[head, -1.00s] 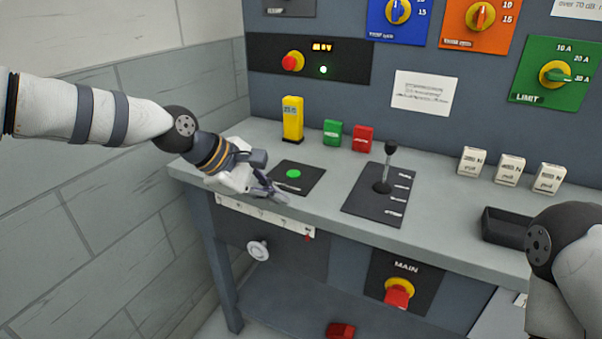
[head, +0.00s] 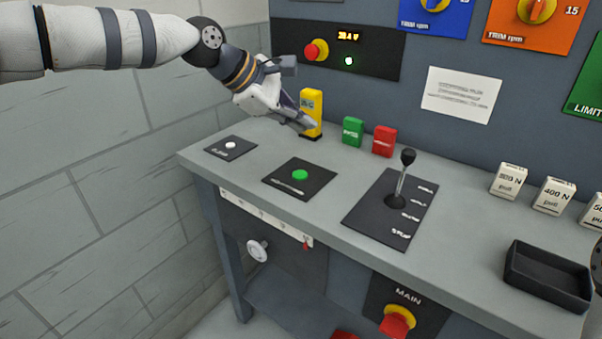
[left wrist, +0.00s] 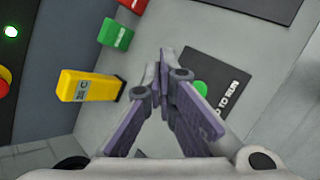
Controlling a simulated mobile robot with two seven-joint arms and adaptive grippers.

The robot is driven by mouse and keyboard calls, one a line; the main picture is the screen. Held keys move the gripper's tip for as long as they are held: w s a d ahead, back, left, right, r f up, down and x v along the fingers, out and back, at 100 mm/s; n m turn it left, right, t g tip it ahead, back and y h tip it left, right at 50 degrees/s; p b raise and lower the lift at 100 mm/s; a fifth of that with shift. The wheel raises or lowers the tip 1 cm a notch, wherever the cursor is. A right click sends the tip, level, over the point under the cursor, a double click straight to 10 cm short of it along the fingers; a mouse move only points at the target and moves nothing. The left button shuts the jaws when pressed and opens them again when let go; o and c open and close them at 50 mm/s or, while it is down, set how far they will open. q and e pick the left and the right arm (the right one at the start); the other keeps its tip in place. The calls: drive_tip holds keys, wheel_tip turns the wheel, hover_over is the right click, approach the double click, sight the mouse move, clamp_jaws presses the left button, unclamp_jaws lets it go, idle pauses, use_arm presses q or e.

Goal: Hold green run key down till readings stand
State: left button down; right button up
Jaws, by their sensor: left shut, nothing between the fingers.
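The green run key (head: 300,174) is a round button on a black plate on the bench, and nothing touches it. My left gripper (head: 306,124) is shut and empty, raised above the bench behind the key and in front of the yellow block. In the left wrist view the shut fingers (left wrist: 163,82) are in front of the plate, with part of the green key (left wrist: 201,88) showing beside them. The panel display (head: 348,37) shows small yellow digits ending in V, with a white lit lamp (head: 348,61) below.
A yellow block (head: 312,107), a green block (head: 352,131) and a red block (head: 384,141) stand at the back. A second plate with a white button (head: 230,145) lies left. A lever (head: 402,180) stands right of the key. A black tray (head: 548,277) is farther right.

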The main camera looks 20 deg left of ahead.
use_arm(q)
drive_tip(key=b, duration=0.2)
hover_over(301, 176)
wheel_tip(301, 176, down, 6)
drive_tip(key=shift+f, duration=1.2)
use_arm(e)
drive_tip(key=shift+s+f+g, duration=0.4)
drive_tip(key=shift+s+f, duration=0.6)
use_arm(q)
drive_tip(key=shift+f+p, duration=0.1)
drive_tip(key=shift+p, duration=0.2)
drive_tip(key=shift+f, duration=0.3)
use_arm(e)
drive_tip(key=shift+w+r, duration=0.15)
drive_tip(key=shift+w, duration=0.05)
use_arm(q)
drive_tip(key=shift+f, duration=0.65)
idle(2.1)
idle(0.8)
